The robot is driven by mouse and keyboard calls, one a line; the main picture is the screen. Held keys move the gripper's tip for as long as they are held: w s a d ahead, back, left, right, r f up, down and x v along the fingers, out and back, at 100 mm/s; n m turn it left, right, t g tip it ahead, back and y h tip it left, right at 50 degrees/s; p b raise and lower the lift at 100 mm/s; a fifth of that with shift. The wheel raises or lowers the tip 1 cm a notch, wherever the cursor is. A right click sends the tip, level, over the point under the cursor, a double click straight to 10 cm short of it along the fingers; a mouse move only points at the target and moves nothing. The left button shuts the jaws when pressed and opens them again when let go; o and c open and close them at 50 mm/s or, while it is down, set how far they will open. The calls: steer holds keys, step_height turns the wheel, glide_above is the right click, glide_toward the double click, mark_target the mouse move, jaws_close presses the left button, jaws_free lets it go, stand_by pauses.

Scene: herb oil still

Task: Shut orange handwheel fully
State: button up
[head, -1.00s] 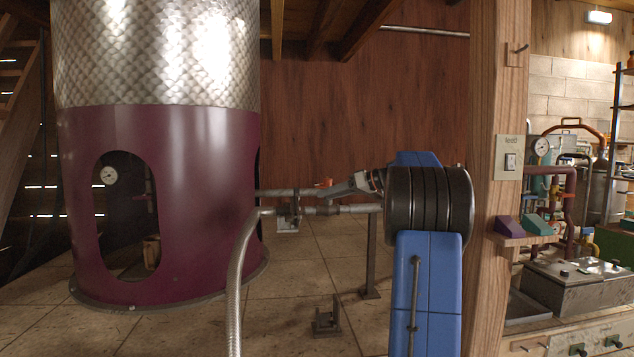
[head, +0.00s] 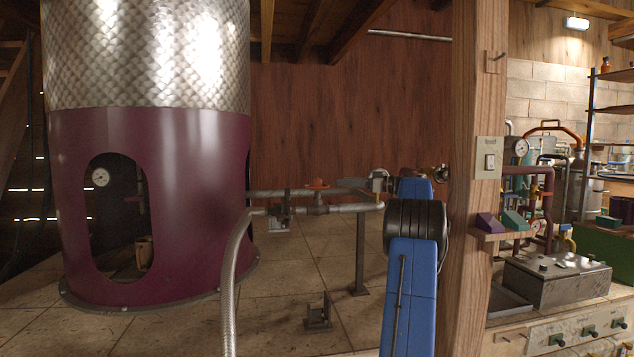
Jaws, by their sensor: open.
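The orange handwheel (head: 317,184) sits on a short stem above the grey pipe in the middle of the head view. Nothing shows between the jaws.
The large maroon and steel still (head: 190,215) stands left. Grey pipes (head: 345,208) run from it to a floor post (head: 361,255). A braided hose (head: 229,290) hangs in front. A wooden post (head: 470,250) stands right of my arm. A low metal bracket (head: 319,315) is on the floor.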

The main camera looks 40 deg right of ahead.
mark_target(318, 180)
steer(key=x, duration=1.3)
steer(key=shift+w, duration=0.1)
steer(key=c, duration=1.1)
